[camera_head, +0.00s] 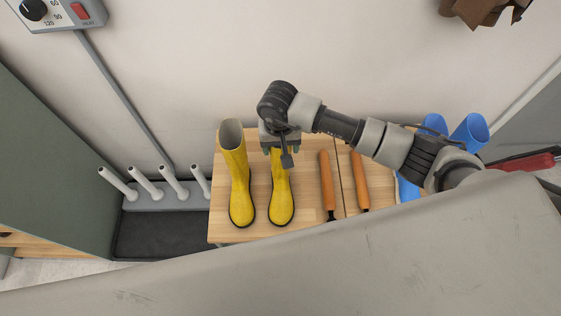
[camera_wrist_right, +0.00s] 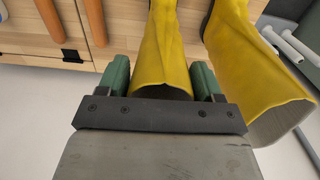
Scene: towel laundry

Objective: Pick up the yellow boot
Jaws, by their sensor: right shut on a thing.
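A pair of yellow boots stands upright on a wooden bench (camera_head: 226,222). My right gripper (camera_head: 281,146) is at the top of the right-hand yellow boot (camera_head: 281,195). In the right wrist view, the green fingers of my right gripper (camera_wrist_right: 161,80) are on either side of that boot's shaft (camera_wrist_right: 163,50), shut on it. The gripper hides most of its top opening in the head view. The other yellow boot (camera_head: 238,180) stands just to the left, its opening free. Its shaft also shows close by in the right wrist view (camera_wrist_right: 245,65). My left gripper is not in view.
Two orange-brown wooden handles (camera_head: 327,185) lie on the bench right of the boots. Blue boots (camera_head: 468,132) stand farther right, partly behind my arm. A rack with several pale pegs (camera_head: 145,182) is at the left. A grey surface (camera_head: 330,265) crosses the foreground.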

